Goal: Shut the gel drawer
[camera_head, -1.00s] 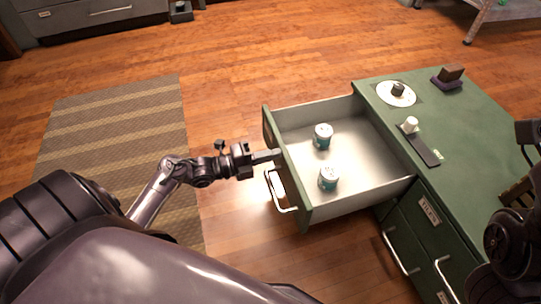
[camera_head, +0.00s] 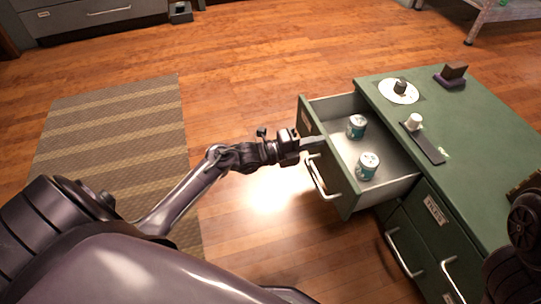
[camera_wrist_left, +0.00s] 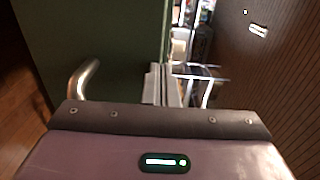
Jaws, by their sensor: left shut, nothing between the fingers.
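The gel drawer (camera_head: 389,158) is a pale-lined drawer with a green front (camera_head: 334,173), partly open out of the green cabinet. Two small white-and-teal tubs, a far one (camera_head: 356,127) and a near one (camera_head: 367,166), stand upright inside it. My left gripper (camera_head: 314,144) is shut and empty, its tip at the outer face of the drawer front, above the handle (camera_head: 322,178). In the left wrist view the shut fingers (camera_wrist_left: 161,84) are beside the green front (camera_wrist_left: 105,45) and the handle (camera_wrist_left: 84,79). My right gripper is not in view.
On the cabinet top (camera_head: 470,140) are a white disc (camera_head: 390,93) with a dark piece, a dark block (camera_head: 452,74), and a dark strip (camera_head: 428,146) with a white item. A striped rug (camera_head: 115,130) lies on open floor.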

